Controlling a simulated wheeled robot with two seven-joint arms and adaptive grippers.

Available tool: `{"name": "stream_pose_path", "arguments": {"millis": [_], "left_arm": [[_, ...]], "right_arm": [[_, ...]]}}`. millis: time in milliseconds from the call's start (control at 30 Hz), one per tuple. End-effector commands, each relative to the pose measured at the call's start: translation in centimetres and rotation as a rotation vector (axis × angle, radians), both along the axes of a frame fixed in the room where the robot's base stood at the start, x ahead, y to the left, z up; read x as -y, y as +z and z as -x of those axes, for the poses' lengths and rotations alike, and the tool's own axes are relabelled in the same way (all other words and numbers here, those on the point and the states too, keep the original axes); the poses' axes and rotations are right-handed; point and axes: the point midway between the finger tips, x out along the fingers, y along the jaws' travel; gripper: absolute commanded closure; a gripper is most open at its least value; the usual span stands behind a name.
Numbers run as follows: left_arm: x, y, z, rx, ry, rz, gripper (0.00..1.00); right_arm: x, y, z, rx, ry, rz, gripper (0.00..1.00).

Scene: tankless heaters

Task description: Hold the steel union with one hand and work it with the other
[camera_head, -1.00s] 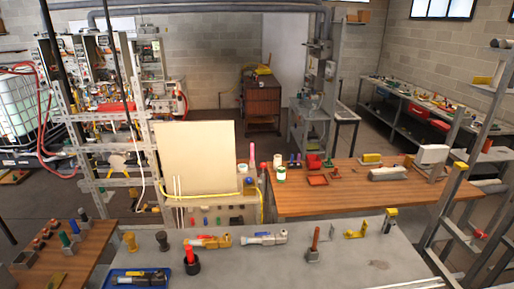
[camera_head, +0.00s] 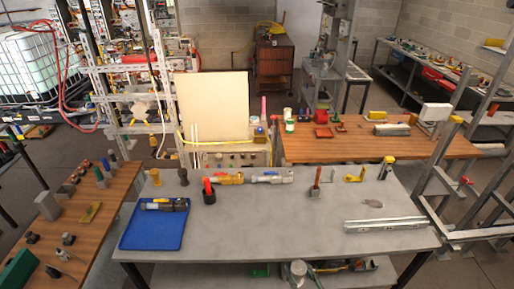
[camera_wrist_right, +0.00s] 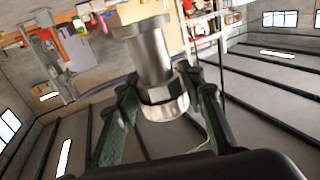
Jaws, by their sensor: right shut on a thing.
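A steel fitting (camera_wrist_right: 152,55), which looks like the steel union, fills the upper middle of the right wrist view. It has a smooth round body, a hex part and a bright ring at its near end. My right gripper (camera_wrist_right: 166,92) has its dark green fingers on both sides of the hex and ring and is shut on it. The fitting's far end runs toward the top edge, beside a pale block-like part. Neither gripper shows clearly in the head view, and my left gripper is in neither view.
The grey bench (camera_head: 300,220) holds a blue tray (camera_head: 150,235) with a dark fitting (camera_head: 165,204), a yellow-and-silver valve row (camera_head: 265,178) and a metal rail (camera_head: 385,224). A wooden table (camera_head: 110,205) stands left. The bench's front middle is clear.

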Motion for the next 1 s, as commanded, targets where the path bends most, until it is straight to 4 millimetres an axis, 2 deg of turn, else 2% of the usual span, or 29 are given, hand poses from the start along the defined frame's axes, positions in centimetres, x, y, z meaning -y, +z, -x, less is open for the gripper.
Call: {"name": "stream_pose_path", "arguments": {"millis": [133,467,1000], "left_arm": [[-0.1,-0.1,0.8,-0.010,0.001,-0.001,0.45],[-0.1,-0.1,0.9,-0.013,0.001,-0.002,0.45],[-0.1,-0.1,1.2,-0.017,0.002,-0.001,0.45]], "right_arm": [[0.5,-0.6,0.3,-0.001,0.012,0.000,1.00],[1.6,-2.2,1.2,-0.001,0.057,0.000,1.00],[5.4,-5.8,3.2,0.001,0.174,0.001,1.00]]}}
